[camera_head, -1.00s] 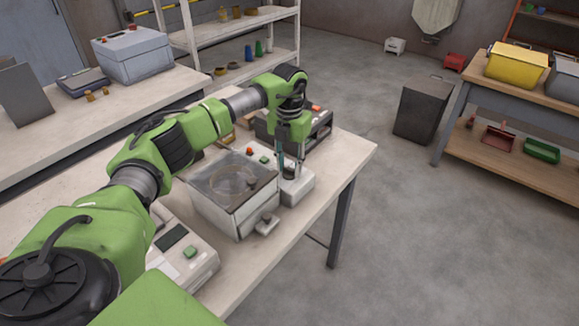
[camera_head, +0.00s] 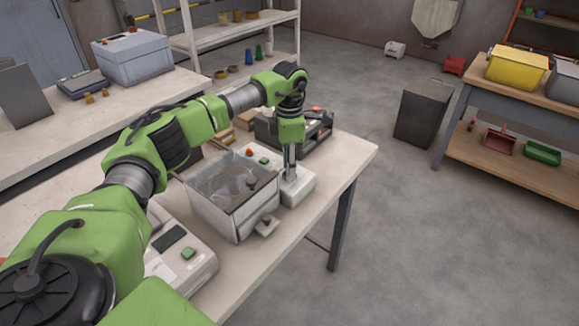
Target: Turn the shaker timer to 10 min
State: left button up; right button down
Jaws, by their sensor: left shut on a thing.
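My left gripper (camera_head: 291,172) points straight down over a small white box (camera_head: 301,188) near the table's right edge. Its fingers are close together at the top of this box, shut on what appears to be the timer knob. The fingers hide the knob and any scale marks, so I cannot read the setting. Left of the white box, close beside it, stands a larger light box with a clear lid (camera_head: 232,178), with a red and a green button behind the lid. My right gripper is not in view.
A white device with a dark display and green button (camera_head: 188,253) stands in front of the lidded box, partly behind my arm. A dark tray-like unit (camera_head: 312,133) stands behind the white box. The floor on the right is clear up to a dark bin (camera_head: 423,112).

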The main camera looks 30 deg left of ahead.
pick_arm(q)
jog(key=shift+m, duration=2)
jog(key=o, duration=1.1)
notch_tip(320, 180, up, 12)
